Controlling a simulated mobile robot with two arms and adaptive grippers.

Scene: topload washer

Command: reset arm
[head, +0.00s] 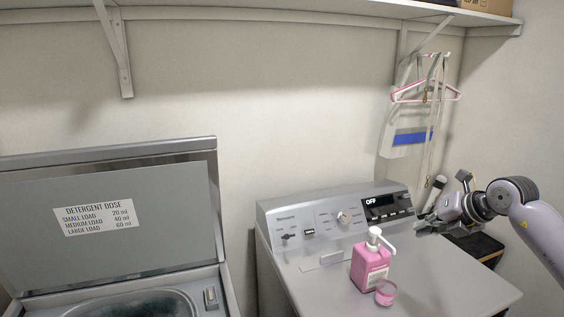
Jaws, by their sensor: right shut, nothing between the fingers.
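My right gripper (430,223) comes in from the right edge. It is shut and empty above the right part of the grey machine with the control panel. My left gripper is not in view. A pink pump bottle (370,265) with a white pump head stands upright on that machine's top. A small pink cup (385,292) stands beside the bottle, at its front right. The gripper is to the right of the bottle and apart from it.
The topload washer's lid (110,250) stands open at the left, bearing a detergent dose label. The control panel (345,216) reads OFF. Pink hangers (425,93) hang at the back right, under a wall shelf (300,15). The machine top right of the cup is clear.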

